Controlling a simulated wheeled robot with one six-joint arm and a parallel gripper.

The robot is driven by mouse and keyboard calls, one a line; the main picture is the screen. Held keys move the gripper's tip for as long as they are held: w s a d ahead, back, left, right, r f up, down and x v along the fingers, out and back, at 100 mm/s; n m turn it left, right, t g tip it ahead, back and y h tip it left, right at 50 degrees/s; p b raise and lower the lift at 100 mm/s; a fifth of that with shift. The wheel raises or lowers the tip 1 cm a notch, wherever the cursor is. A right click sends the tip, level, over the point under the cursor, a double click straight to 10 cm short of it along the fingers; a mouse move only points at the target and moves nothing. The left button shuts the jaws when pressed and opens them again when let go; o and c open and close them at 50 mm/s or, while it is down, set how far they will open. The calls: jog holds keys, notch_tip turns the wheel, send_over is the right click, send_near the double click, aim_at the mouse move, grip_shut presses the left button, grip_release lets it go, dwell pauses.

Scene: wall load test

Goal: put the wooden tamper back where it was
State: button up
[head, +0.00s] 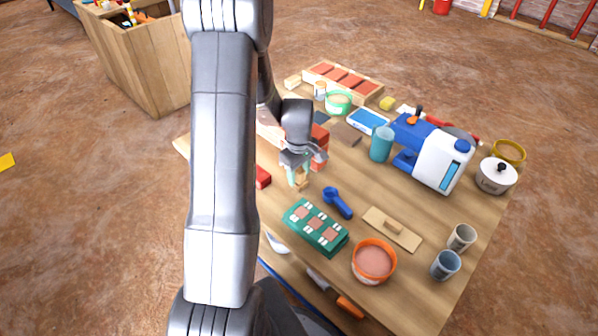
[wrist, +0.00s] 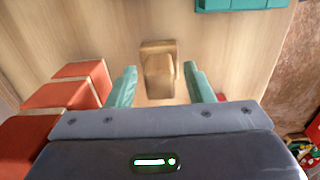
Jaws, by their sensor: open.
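The wooden tamper (wrist: 158,68) is a small light-brown block standing on the wooden table. In the wrist view it lies between the two teal fingers, with a gap on each side. My gripper (wrist: 160,84) is open above the table, its fingers on either side of the tamper and apart from it. In the head view my gripper (head: 298,174) hangs over the table's left part, and the tamper (head: 302,183) shows small and partly hidden beneath it. I cannot tell the exact fingertip height.
Red bricks (wrist: 78,90) stand close to the left finger in the wrist view. A teal tray with blocks (head: 315,227), a blue tool (head: 338,203) and a wooden float (head: 392,229) lie nearby. A blue-white machine (head: 432,152) stands to the right.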

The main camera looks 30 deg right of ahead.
aim_at(300, 170)
notch_tip(300, 170, up, 12)
jog(key=p, duration=0.1)
dwell(0.5)
jog(key=shift+c, duration=1.2)
jog(key=shift+s+d, duration=0.1)
